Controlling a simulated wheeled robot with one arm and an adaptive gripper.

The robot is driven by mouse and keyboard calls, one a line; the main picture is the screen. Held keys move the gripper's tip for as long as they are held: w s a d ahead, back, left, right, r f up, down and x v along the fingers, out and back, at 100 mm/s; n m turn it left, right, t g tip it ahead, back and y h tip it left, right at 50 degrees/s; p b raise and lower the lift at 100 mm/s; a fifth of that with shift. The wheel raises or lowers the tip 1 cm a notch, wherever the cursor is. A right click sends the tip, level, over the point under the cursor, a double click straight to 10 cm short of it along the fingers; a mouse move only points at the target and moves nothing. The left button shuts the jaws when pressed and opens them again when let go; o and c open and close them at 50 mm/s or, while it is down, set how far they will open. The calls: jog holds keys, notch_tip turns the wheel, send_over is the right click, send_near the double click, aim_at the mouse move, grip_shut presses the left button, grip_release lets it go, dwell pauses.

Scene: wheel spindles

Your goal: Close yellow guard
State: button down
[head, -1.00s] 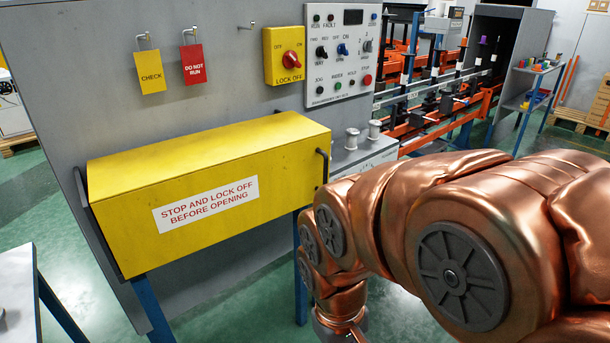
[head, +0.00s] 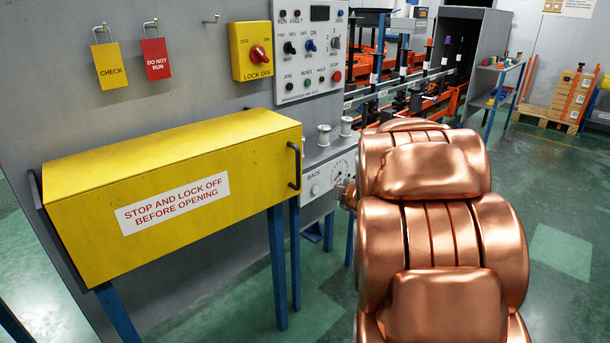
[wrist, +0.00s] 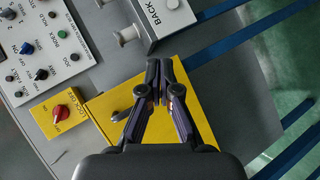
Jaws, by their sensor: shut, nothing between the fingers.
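The yellow guard (head: 165,190) is a long box on the grey panel, with a red-lettered label on its front and a dark handle (head: 295,165) at its right end. Its top and front look lowered, with no open gap visible. In the wrist view, part of the guard (wrist: 103,104) lies beyond and beside my gripper (wrist: 159,66). My fingers are shut together and empty, over the guard's end near the grey BACK box. Whether they touch the guard cannot be told. My copper arm hides my gripper in the head view.
A red lock-off switch (head: 258,55) on a yellow plate and a control panel (head: 308,45) sit above the guard. CHECK (head: 110,66) and DO NOT RUN (head: 157,60) tags hang on hooks. The BACK box (head: 328,178) and metal spools stand right of the guard. Green floor is open at right.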

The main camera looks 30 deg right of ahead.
jog(key=w+a+n+t+y+b, duration=0.2)
jog(key=w+n+t+y, duration=0.3)
jog(key=w, duration=0.8)
jog(key=n+y, duration=0.2)
jog(key=n, duration=0.1)
jog(key=shift+w+a+r+n+t, duration=0.25)
jog(key=shift+w+a+n+t, duration=0.05)
jog(key=shift+a, duration=0.05)
jog(key=shift+w, duration=0.1)
dwell(0.4)
